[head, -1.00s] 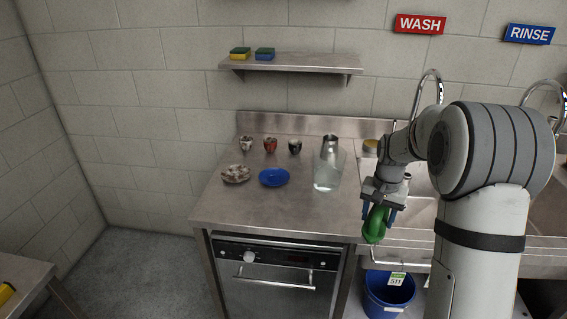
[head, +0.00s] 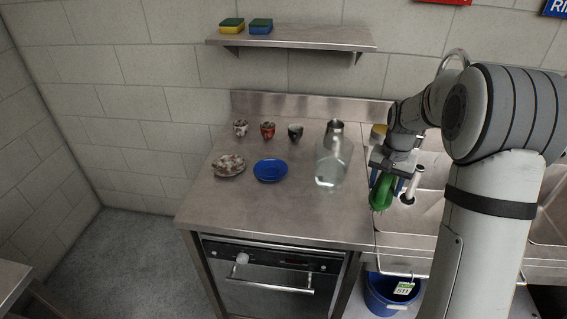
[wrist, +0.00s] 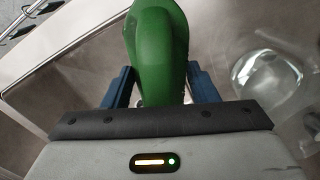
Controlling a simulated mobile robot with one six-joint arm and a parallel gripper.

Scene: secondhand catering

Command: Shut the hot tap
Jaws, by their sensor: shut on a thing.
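A curved steel tap spout (head: 455,55) rises behind my arm over the sink in the head view. Its handles are hidden by my arm, so I cannot tell which is hot or whether it is open. My gripper (wrist: 160,88) is shut on a rounded green object (wrist: 158,40), with a blue finger on either side of it. In the head view the green object (head: 381,193) hangs below my gripper near the sink's left front edge. Its lower end looks bristly, perhaps a brush.
Several small cups, a blue saucer (head: 270,170) and a brownish dish (head: 229,166) are further left. A blue bucket (head: 388,293) stands below. The counter's front is clear.

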